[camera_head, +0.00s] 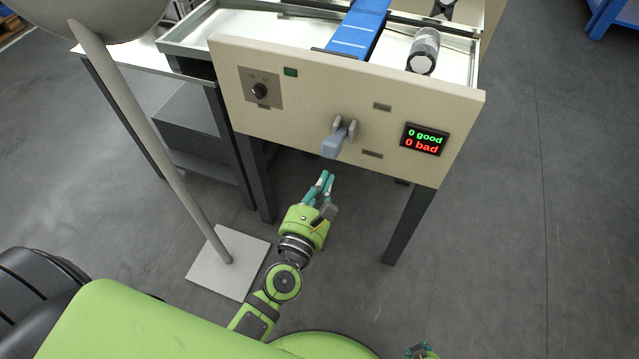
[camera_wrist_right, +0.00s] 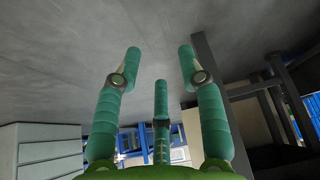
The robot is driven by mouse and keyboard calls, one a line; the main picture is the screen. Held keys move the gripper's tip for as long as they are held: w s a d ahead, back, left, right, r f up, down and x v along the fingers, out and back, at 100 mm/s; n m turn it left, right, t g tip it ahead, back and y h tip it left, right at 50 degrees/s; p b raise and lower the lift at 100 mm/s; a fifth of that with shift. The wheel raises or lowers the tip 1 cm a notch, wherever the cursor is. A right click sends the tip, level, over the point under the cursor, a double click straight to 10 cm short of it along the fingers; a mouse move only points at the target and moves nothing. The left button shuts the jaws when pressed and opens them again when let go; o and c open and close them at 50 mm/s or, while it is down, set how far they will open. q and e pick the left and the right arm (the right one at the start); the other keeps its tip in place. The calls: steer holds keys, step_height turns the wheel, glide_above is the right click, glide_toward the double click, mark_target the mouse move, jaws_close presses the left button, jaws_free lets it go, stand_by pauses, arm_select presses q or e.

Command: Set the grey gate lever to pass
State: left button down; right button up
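The grey gate lever (camera_head: 335,143) sits in a bracket on the beige front panel (camera_head: 300,105) of the machine. Its handle sticks out and hangs toward the lower edge, between an upper label (camera_head: 382,106) and a lower label (camera_head: 372,154), too small to read. My left gripper (camera_head: 325,183) is just below the lever, apart from it. Its teal fingers stretch toward the panel, look open and hold nothing. My right gripper shows only as a tip at the bottom edge of the head view; in the right wrist view its fingers (camera_wrist_right: 160,70) are spread and empty.
A dark knob (camera_head: 259,91) is at the panel's left, and a display (camera_head: 424,139) reads 0 good, 0 bad. Above are a blue belt (camera_head: 358,30) and a metal cylinder (camera_head: 424,50). A grey pole (camera_head: 150,140) on a base plate (camera_head: 228,262) stands left of my left arm. Table legs flank the gripper.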

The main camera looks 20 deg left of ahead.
arm_select(q)
steer(key=s+r, duration=0.1)
steer(key=s, duration=0.9)
steer(key=shift+a+b, duration=0.2)
steer(key=shift+b, duration=0.25)
arm_select(e)
steer(key=shift+s+a+f+g, duration=0.15)
steer(key=shift+s+a+g, duration=0.1)
steer(key=shift+s, duration=0.15)
steer(key=shift+s+a+f+g, duration=0.1)
steer(key=shift+s+g, duration=0.15)
steer(key=shift+s, duration=0.15)
